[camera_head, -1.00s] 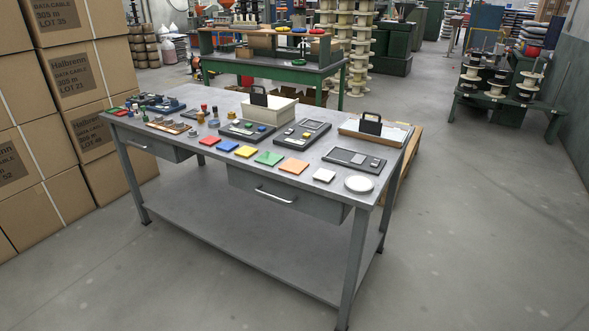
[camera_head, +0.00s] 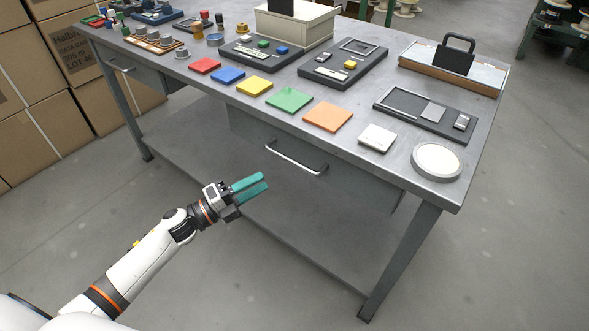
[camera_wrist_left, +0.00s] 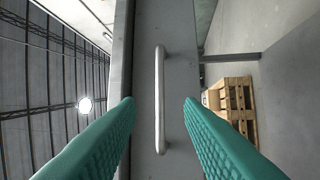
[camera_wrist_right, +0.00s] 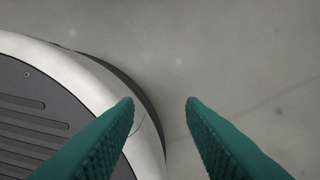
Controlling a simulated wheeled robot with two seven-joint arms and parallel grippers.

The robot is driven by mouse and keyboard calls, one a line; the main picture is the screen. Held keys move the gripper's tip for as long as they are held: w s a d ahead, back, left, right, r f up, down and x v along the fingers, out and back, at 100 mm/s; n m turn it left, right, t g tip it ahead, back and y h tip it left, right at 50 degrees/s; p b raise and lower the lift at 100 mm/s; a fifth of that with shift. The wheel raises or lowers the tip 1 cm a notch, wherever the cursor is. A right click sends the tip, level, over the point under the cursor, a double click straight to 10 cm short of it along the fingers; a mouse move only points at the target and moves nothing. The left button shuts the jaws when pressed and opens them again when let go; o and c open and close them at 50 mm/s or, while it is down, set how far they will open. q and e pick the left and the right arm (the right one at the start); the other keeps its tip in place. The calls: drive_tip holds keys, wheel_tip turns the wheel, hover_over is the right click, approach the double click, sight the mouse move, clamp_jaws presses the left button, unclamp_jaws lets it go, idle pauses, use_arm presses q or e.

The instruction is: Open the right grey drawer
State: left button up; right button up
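The right grey drawer (camera_head: 330,172) is shut under the front edge of the grey workbench, with a silver bar handle (camera_head: 294,157) on its front. My left gripper (camera_head: 267,180) is just in front of the drawer, a little below and left of the handle in the head view. It is open and empty. In the left wrist view the handle (camera_wrist_left: 160,100) stands upright between the two teal fingers, beyond their tips and apart from them. My right gripper (camera_wrist_right: 160,102) shows only in its own wrist view, open and empty above the bare floor.
The workbench top (camera_head: 340,140) carries coloured tiles, a round white dish (camera_head: 437,161), dark trays and a box. A left drawer (camera_head: 140,70) is further along. A lower shelf (camera_head: 215,150) spans the legs. Cardboard boxes (camera_head: 35,110) stand at left. Floor in front is clear.

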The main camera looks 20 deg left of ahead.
sight(294, 161)
use_arm(q)
drive_tip(key=x, duration=1.1)
drive_tip(key=shift+w, duration=0.15)
clamp_jaws()
